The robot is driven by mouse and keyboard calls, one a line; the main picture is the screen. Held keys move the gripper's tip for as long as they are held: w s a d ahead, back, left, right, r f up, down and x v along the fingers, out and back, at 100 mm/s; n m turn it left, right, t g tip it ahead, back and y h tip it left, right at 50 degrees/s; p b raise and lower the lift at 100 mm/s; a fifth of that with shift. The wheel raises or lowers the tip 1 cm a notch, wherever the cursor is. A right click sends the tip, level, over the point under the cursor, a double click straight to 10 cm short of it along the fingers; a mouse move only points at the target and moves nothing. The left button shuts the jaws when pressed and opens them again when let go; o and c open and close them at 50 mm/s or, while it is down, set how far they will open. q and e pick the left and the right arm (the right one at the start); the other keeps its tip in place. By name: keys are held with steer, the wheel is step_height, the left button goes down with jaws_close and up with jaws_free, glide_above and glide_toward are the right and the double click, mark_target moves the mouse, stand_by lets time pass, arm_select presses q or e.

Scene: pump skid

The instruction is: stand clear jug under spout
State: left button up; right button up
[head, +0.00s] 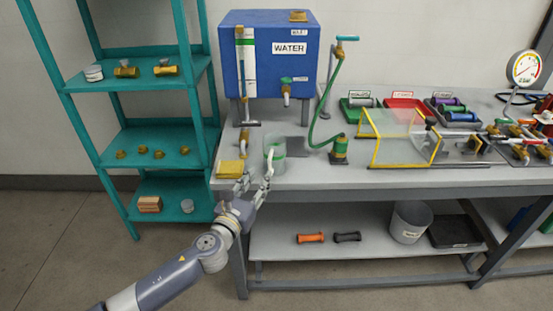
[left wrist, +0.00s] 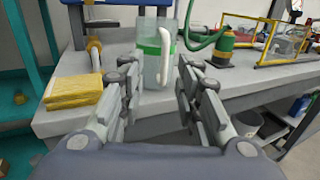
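The clear jug (head: 275,165) has a green band and a white handle. It stands upright near the front edge of the bench, and in the left wrist view (left wrist: 152,70) its handle faces me. The spout (head: 286,97) with a green tap sticks out of the blue WATER tank (head: 250,70), above and behind the jug. A dark pad (head: 297,146) lies on the bench below the spout, behind and right of the jug. My left gripper (head: 257,181) is open and empty at the bench edge, just in front of the jug, fingers pointing towards it. My right gripper is out of view.
A yellow sponge-like block (head: 231,169) lies left of the jug, also in the left wrist view (left wrist: 73,91). A green hand pump with hose (head: 339,150) stands to the right. A yellow-framed clear guard (head: 400,140) is further right. Teal shelves (head: 150,135) stand at the left.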

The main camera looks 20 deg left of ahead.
mark_target(269, 169)
arm_select(q)
steer(key=shift+w+d+f, duration=0.15)
steer(key=shift+w+d, duration=0.1)
steer(key=shift+w, duration=1)
steer(key=shift+w+d+f, duration=0.1)
steer(key=shift+w+d, duration=0.15)
steer(key=shift+w, duration=1)
steer(key=shift+w+d+f, duration=0.15)
steer(key=shift+w+d, duration=0.1)
steer(key=shift+w, duration=1)
steer(key=shift+c, duration=0.2)
jaws_close()
